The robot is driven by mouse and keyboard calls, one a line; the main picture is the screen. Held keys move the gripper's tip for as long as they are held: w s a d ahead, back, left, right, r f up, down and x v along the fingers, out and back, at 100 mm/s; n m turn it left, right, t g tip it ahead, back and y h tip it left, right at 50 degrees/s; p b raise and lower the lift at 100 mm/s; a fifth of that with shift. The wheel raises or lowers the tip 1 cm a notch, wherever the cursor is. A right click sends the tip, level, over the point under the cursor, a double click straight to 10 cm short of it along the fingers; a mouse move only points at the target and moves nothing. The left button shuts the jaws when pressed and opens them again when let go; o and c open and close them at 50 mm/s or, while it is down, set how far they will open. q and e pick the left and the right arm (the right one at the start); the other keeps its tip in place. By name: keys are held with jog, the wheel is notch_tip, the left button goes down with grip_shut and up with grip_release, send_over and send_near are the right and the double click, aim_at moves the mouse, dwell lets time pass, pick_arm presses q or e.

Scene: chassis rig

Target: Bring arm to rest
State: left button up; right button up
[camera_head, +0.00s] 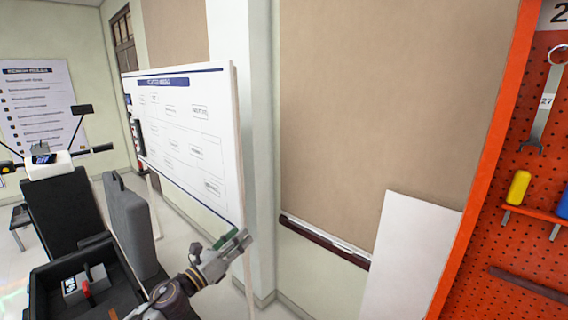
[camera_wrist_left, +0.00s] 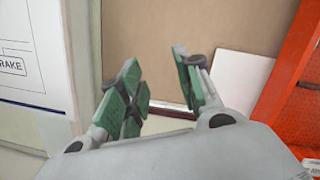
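My left gripper (camera_head: 236,243) reaches in from the bottom of the head view, in front of the lower right edge of the whiteboard. In the left wrist view its two green-padded fingers (camera_wrist_left: 160,88) stand apart with nothing between them. The fingers point toward the tan wall panel (camera_wrist_left: 220,30). My left arm (camera_head: 172,296) comes up from the lower left of the head view. My right gripper shows in neither view.
A whiteboard (camera_head: 185,140) stands left of my gripper. An orange pegboard (camera_head: 510,240) with tools is at right, and a white panel (camera_head: 412,250) leans beside it. A black open box (camera_head: 50,285) and a grey case (camera_head: 128,220) stand at lower left.

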pick_arm(q)
jog(key=s+a+f+n+g+y, duration=0.2)
jog(key=s+a+f+n+y, duration=0.45)
jog(key=n, duration=0.75)
jog(key=s+a+f+n+g+y, duration=0.25)
jog(key=s+f+n+y, duration=0.4)
jog(key=n, duration=0.65)
jog(key=s+f+n+g+h, duration=0.1)
jog(key=s+f+n+g, duration=0.4)
jog(key=s, duration=0.4)
jog(key=s+f+n+g, duration=0.35)
jog(key=s+f, duration=0.25)
jog(key=s, duration=0.4)
notch_tip(320, 180, down, 39)
jog(key=s+g+b, duration=0.1)
jog(key=s+b, duration=0.1)
jog(key=b, duration=0.3)
jog(key=s+a+f+b, duration=0.2)
jog(key=s+f, duration=0.9)
jog(key=f, duration=0.1)
jog(key=s+a+f+g+b, duration=0.1)
jog(key=s+a+f+b, duration=0.2)
jog(key=s+f, duration=0.8)
jog(key=shift+a+f, duration=0.2)
jog(key=shift+f, duration=0.35)
